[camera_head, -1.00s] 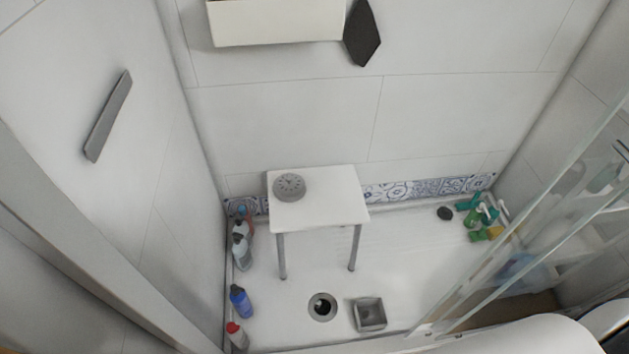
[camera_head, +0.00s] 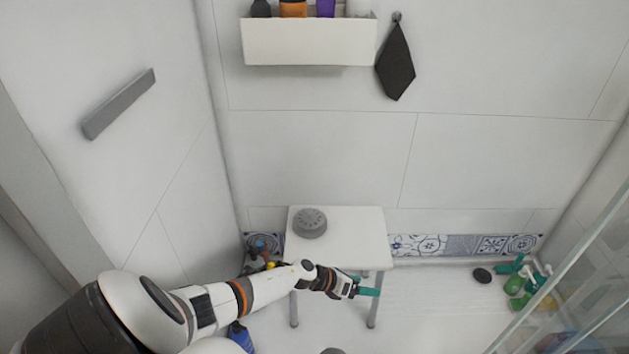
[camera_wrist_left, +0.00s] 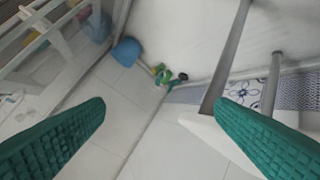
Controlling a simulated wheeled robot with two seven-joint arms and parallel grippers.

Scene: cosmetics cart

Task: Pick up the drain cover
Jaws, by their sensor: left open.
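The drain cover (camera_head: 310,223), a grey round disc with holes in its top, sits on the left part of the white stool (camera_head: 358,240) in the head view. My left gripper (camera_head: 368,286) is in front of and below the stool top, to the right of and lower than the cover, apart from it. In the left wrist view its green ribbed fingers (camera_wrist_left: 162,110) are wide apart with nothing between them. That view shows part of the stool (camera_wrist_left: 205,128) but not the cover. My right gripper is out of view.
Bottles stand along the left wall, partly hidden by my left arm; a blue one (camera_head: 241,338) shows below it. Green bottles (camera_head: 520,285) and a dark round object (camera_head: 482,275) lie in the right corner. A wall shelf (camera_head: 308,42) and black cloth (camera_head: 396,65) are above.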

